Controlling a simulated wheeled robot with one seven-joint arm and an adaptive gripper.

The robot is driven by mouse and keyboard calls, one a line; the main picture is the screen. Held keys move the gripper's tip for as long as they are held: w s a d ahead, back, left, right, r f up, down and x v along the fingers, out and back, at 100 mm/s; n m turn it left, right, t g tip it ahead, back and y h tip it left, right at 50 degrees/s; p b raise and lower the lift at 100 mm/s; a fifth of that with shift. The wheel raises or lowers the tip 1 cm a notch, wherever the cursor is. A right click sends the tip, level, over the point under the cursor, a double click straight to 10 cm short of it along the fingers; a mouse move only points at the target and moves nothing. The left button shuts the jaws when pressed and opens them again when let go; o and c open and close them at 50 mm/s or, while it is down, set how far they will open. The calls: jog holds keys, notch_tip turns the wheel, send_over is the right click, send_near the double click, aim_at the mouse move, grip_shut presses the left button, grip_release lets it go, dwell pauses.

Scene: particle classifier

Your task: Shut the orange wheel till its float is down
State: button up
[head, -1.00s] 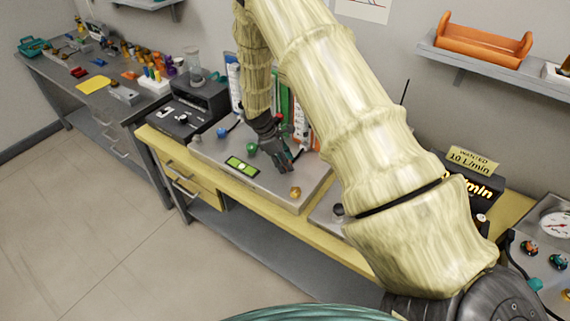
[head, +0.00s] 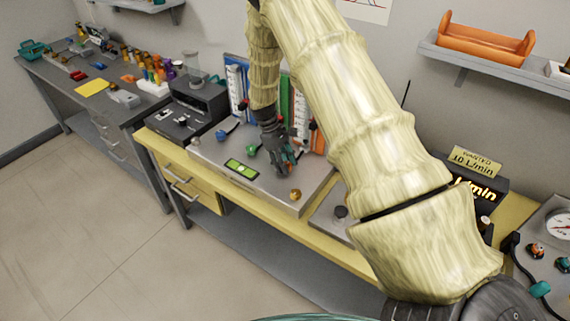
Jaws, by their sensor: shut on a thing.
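My gripper (head: 284,168) points down at the grey bench panel (head: 206,152), in line with and to the right of the blue wheel (head: 221,135) and the green wheel (head: 251,151). Its fingers are shut on the orange wheel, which they hide almost wholly. Behind stand upright flow tubes with a blue back (head: 236,80), a green back (head: 284,97) and an orange back (head: 317,138). My arm covers part of the orange-backed tube, and its float cannot be made out.
A brass knob (head: 295,195) sits at the panel's front right, close to my fingers. A lit green display (head: 242,168) is at the front. A black box (head: 190,105) stands left. A sign reading 10 L/min (head: 474,161) stands right, above a partly hidden lit readout (head: 480,191).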

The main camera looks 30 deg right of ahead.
dwell(0.3)
jog(key=o, duration=1)
jog(key=shift+r, duration=0.1)
jog(key=v, duration=1.1)
jog(key=shift+r, duration=0.4)
jog(key=shift+w, duration=0.15)
